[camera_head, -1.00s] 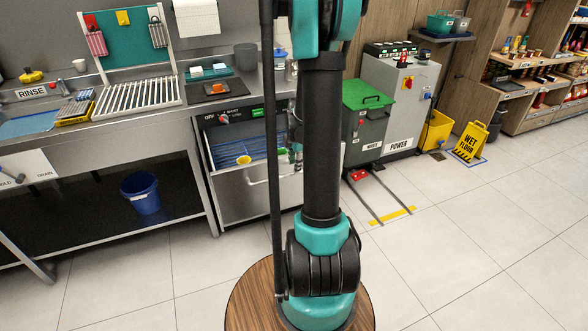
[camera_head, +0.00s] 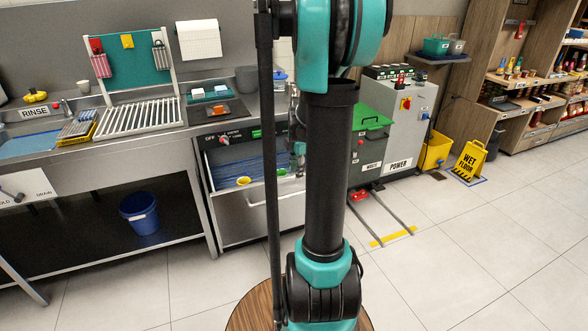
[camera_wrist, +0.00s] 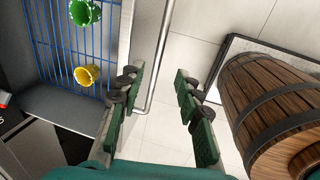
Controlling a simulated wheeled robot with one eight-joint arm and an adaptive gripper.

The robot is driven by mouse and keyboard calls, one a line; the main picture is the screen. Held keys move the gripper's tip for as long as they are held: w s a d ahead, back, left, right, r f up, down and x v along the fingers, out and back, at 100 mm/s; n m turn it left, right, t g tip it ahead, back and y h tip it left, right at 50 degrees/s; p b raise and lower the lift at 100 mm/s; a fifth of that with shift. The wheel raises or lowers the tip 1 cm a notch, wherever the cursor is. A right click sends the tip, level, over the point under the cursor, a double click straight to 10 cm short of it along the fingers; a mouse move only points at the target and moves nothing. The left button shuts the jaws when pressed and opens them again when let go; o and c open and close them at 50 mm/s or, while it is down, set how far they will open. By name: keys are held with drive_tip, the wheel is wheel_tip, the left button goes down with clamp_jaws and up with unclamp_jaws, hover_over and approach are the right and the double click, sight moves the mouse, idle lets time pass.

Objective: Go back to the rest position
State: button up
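My gripper (camera_wrist: 157,87) is open in the wrist view, with its two green fingers well apart and nothing between them. It hangs over the floor beside the open dishwasher drawer (camera_head: 262,210). In the wrist view a green cup (camera_wrist: 84,12) and a yellow cup (camera_wrist: 88,75) lie in the blue rack of that drawer, left of the fingers. The gripper is mostly hidden behind my arm in the head view.
The sink counter (camera_head: 165,150) runs along the left, with a blue bucket (camera_head: 139,213) on the shelf below. A green-lidded waste bin (camera_head: 372,140) and a grey power cabinet (camera_head: 402,125) stand right of my arm. A wet floor sign (camera_head: 468,160) is farther right.

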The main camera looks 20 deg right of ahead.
drive_tip(key=s+a+f+m+t, duration=0.1)
drive_tip(key=s+a+m, duration=0.6)
drive_tip(key=s+m, duration=0.2)
drive_tip(key=s+a+f+m+t, duration=0.1)
drive_tip(key=s+a+f+m, duration=0.1)
drive_tip(key=s+a+m, duration=0.5)
drive_tip(key=s+m, duration=0.2)
drive_tip(key=s, duration=0.1)
drive_tip(key=shift+s+a+f, duration=0.25)
drive_tip(key=shift+a+f, duration=0.05)
drive_tip(key=shift+a, duration=0.1)
drive_tip(key=shift+d, duration=0.15)
